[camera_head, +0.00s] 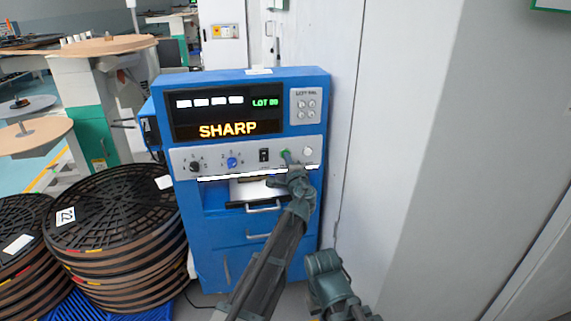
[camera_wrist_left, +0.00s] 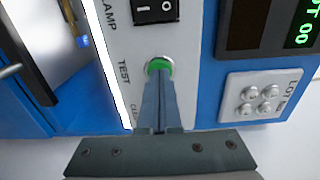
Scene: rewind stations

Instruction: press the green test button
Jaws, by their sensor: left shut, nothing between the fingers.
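The green test button (camera_head: 284,153) sits on the white control strip of a blue machine (camera_head: 190,237). In the left wrist view the button (camera_wrist_left: 157,64) is a round green cap in a metal ring, beside the word TEST. My left gripper (camera_head: 287,158) is shut and empty. Its fingertips (camera_wrist_left: 160,84) point at the button and cover its near edge in the left wrist view. I cannot tell whether they touch it. Part of my right arm shows low in the head view, right of the left arm; its fingers do not show.
A black rocker switch (camera_head: 264,155), a blue knob (camera_head: 232,162) and a white button (camera_head: 308,151) share the strip. The display (camera_head: 227,118) reads SHARP and LOT 00. Stacked black reels (camera_head: 112,215) stand left; a white wall (camera_head: 420,130) is close on the right.

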